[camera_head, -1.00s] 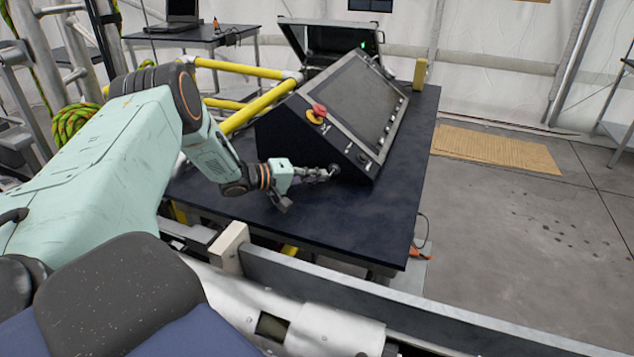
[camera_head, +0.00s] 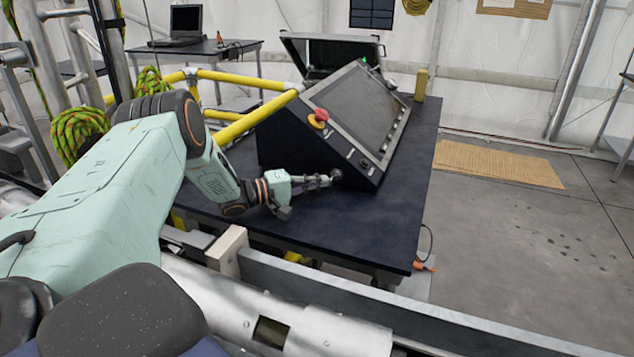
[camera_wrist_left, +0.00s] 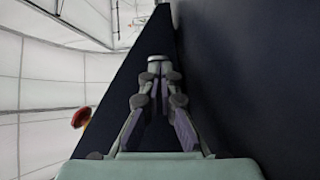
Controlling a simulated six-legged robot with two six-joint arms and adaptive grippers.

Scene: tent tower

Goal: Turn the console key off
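The console (camera_head: 365,110) is a dark sloped box with a large screen, standing on a dark table. A small dark round fitting (camera_head: 336,174), apparently the console key, is low on its near side face. My left gripper (camera_head: 324,181) reaches it from the left. In the left wrist view, the fingers of my left gripper (camera_wrist_left: 159,82) converge on a small pale round piece (camera_wrist_left: 159,63) against the console side (camera_wrist_left: 130,90). They look closed on it; its turn angle cannot be made out. My right gripper is not in view.
A red emergency knob (camera_head: 321,114) on a yellow base sits at the console's upper left corner. The dark table (camera_head: 345,225) is clear in front. Yellow rails (camera_head: 250,120) run behind my left arm. A metal beam (camera_head: 400,312) crosses below.

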